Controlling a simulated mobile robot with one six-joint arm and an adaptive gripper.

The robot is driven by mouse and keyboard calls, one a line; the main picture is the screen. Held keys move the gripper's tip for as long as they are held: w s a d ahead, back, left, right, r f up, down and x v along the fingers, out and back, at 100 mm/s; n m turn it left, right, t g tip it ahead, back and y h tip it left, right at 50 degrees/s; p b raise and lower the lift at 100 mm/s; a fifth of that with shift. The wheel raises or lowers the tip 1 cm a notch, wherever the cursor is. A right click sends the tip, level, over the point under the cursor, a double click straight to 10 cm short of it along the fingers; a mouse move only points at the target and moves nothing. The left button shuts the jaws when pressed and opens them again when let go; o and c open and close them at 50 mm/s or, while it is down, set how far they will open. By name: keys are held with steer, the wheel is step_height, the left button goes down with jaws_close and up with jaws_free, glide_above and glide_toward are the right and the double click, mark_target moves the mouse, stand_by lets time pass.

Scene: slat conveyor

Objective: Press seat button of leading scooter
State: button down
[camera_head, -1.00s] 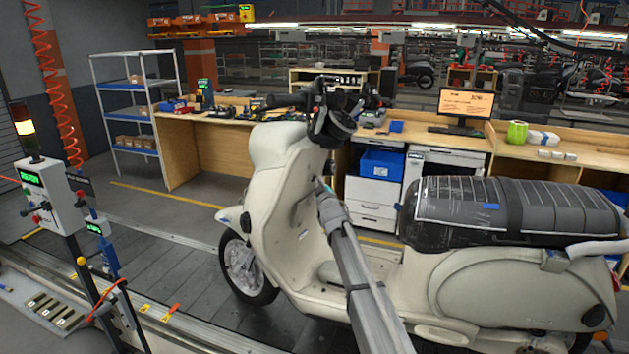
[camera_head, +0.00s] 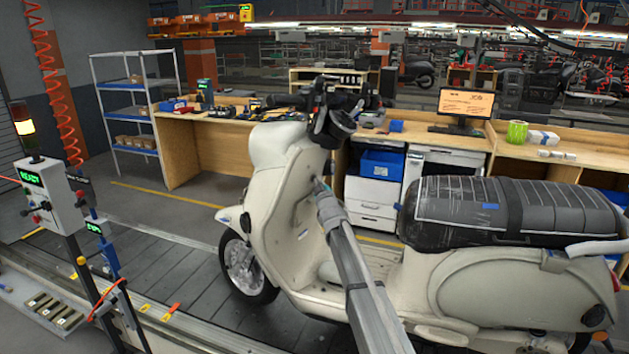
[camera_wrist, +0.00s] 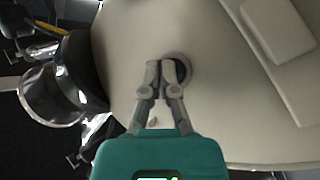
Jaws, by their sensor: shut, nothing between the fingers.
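The cream scooter (camera_head: 272,190) stands upright on the slat conveyor, its front to the left. Its black seat (camera_head: 470,210) has a clear plastic cover. My gripper (camera_head: 319,184) reaches to the inner face of the front shield. In the wrist view my gripper (camera_wrist: 160,70) is shut and empty, its fingertips at the left edge of a round dark recessed fitting (camera_wrist: 184,68) in the cream panel. The fingers partly cover this fitting. I cannot tell whether they touch it, or whether it is the seat button.
A control post (camera_head: 52,197) with a green display and lit lamp stands at the left. Handlebars and mirror (camera_head: 338,122) are above my gripper. A workbench (camera_head: 212,145) runs behind the scooter.

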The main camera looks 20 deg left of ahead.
steer(key=shift+a, duration=0.2)
stand_by(0.3)
steer(key=shift+d, duration=0.15)
steer(key=shift+s+d+f, duration=0.1)
steer(key=shift+d+f, duration=0.05)
steer(key=shift+d, duration=0.6)
steer(key=shift+d, duration=0.1)
stand_by(0.3)
steer(key=shift+s+d+f+b, duration=0.15)
steer(key=shift+d+b, duration=0.1)
steer(key=shift+d, duration=0.5)
steer(key=shift+s+d+f+b, duration=0.15)
steer(key=shift+d+f+b, duration=0.05)
steer(key=shift+d, duration=0.6)
steer(key=shift+s+d+f+b, duration=0.15)
steer(key=shift+d+b, duration=0.1)
steer(key=shift+d, duration=0.5)
